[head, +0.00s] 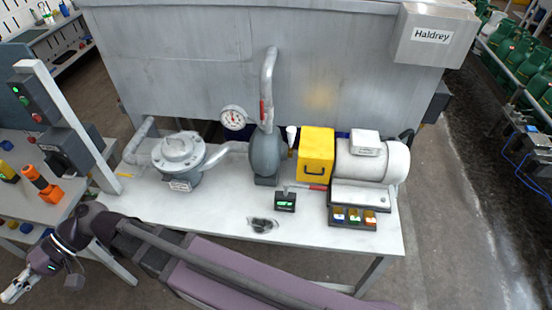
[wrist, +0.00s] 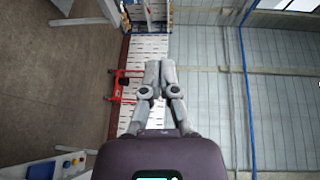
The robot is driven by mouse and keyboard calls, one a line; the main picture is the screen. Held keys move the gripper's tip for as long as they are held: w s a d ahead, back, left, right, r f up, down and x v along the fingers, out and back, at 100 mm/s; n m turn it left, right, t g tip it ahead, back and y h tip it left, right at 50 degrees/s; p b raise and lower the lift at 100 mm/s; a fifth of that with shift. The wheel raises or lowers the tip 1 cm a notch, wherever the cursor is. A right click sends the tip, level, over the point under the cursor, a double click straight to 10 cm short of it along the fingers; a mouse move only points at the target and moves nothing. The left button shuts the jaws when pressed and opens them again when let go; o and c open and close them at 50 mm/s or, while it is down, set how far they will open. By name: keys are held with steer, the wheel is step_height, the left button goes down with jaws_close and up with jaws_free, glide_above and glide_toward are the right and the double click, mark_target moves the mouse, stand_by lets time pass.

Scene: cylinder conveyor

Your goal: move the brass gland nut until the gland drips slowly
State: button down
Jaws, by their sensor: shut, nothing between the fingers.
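The brass gland nut cannot be made out in either view. The grey pump (head: 266,155) stands mid-bench with a pipe rising from it, and the yellow box-shaped guard (head: 315,152) is close to its right. A small white part (head: 291,134) shows in the gap between them, too small to identify. A small black box with a green display (head: 285,201) sits in front of the pump. My gripper (head: 14,292) is at the lower left of the head view, well away from the pump. In the wrist view my gripper (wrist: 160,66) is shut and empty, its fingertips together.
A grey motor (head: 372,160) stands right of the guard. A red-handled tool (head: 308,186) lies before the guard. A dark patch (head: 262,225) marks the white bench top (head: 225,215). A lidded grey vessel (head: 178,150) and a grey tank (head: 190,60) flank the pump's left and back.

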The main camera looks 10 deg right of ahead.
steer(key=c, duration=1.2)
jaws_free()
steer(key=shift+o, duration=1.4)
steer(key=w+d+f+m+t+h+b, duration=0.1)
steer(key=w+d+f+t+h, duration=0.15)
steer(key=w+d+f, duration=0.45)
steer(key=w+d+f+m+t+h+b, duration=0.1)
steer(key=w+d+f+m+t, duration=0.2)
steer(key=w+d, duration=0.65)
steer(key=w+d+f+t+h+b, duration=0.1)
steer(key=w+d+f+t, duration=0.3)
steer(key=w+d+f, duration=0.45)
steer(key=w+d+f+m+h+b, duration=0.1)
steer(key=d+h, duration=0.1)
steer(key=d, duration=0.9)
steer(key=w+d+f+m+t+h, duration=0.1)
steer(key=d+m+h, duration=0.1)
steer(key=d, duration=1)
steer(key=w+d+f+m+t+h+b, duration=0.1)
steer(key=d+h, duration=0.3)
steer(key=d, duration=0.8)
steer(key=shift+w+d+f+m+b, duration=0.2)
steer(key=shift+w+f+m+b, duration=0.1)
steer(key=shift+f+m, duration=0.15)
